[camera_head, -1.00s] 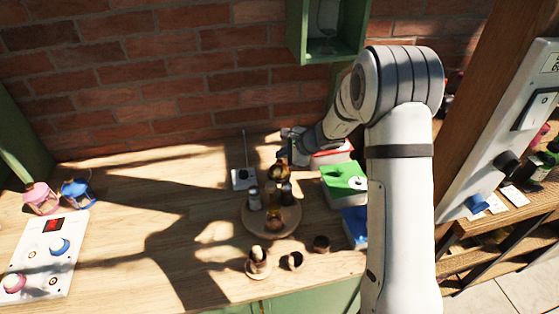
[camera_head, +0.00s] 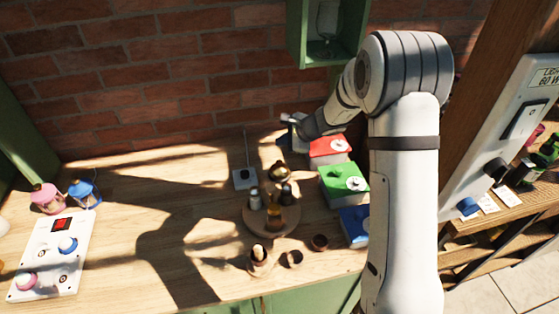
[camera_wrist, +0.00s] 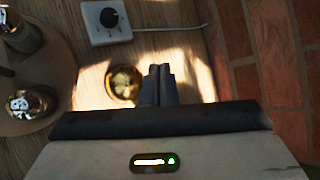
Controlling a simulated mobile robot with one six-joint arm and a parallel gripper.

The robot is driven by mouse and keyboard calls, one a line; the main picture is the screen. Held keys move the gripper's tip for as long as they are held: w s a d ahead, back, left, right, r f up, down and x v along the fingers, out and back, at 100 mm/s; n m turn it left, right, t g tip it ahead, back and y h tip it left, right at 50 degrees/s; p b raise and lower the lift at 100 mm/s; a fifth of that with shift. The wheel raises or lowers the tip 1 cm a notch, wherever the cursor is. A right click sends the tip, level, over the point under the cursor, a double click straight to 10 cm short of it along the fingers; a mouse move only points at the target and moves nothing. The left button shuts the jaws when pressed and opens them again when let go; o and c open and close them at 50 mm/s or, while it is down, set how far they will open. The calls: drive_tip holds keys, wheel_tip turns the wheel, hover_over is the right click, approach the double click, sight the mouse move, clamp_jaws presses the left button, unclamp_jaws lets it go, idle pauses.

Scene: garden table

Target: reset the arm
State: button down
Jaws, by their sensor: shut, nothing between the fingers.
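My gripper (camera_wrist: 158,72) is shut and empty in the wrist view, its two dark fingers pressed together. Beside the fingertips, to their left in that view, a round brass object (camera_wrist: 124,83) shows on the wooden table; I cannot tell whether they touch it. In the head view my arm rises on the right and bends over toward the back of the table. The gripper end (camera_head: 292,120) is near the brick wall, above and behind the red box (camera_head: 328,148), and its fingers are too small to make out there.
A round tray (camera_head: 290,224) holds several small bottles. Small dark cups (camera_head: 294,259) stand in front. A green box (camera_head: 343,182) and a blue box (camera_head: 355,222) sit by my arm. A white switch plate (camera_wrist: 106,20) lies behind the tray. The left-middle table is mostly clear.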

idle(0.4)
drive_tip(key=s+d+r+n+g+h, duration=0.1)
drive_tip(key=s+d+r+n, duration=0.25)
drive_tip(key=s+r, duration=0.35)
drive_tip(key=s+d+r+n+g+h, duration=0.1)
drive_tip(key=s+d+r+n, duration=0.2)
drive_tip(key=s+r+n, duration=0.45)
drive_tip(key=s+d+n+h, duration=0.2)
drive_tip(key=s+d, duration=0.3)
drive_tip(key=s, duration=0.5)
drive_tip(key=s+d+n+h, duration=0.2)
drive_tip(key=s+d, duration=0.4)
drive_tip(key=s, duration=0.5)
drive_tip(key=shift+d+r+t+h+b, duration=0.2)
drive_tip(key=shift+d+t+h+b, duration=0.15)
drive_tip(key=shift+h, duration=0.55)
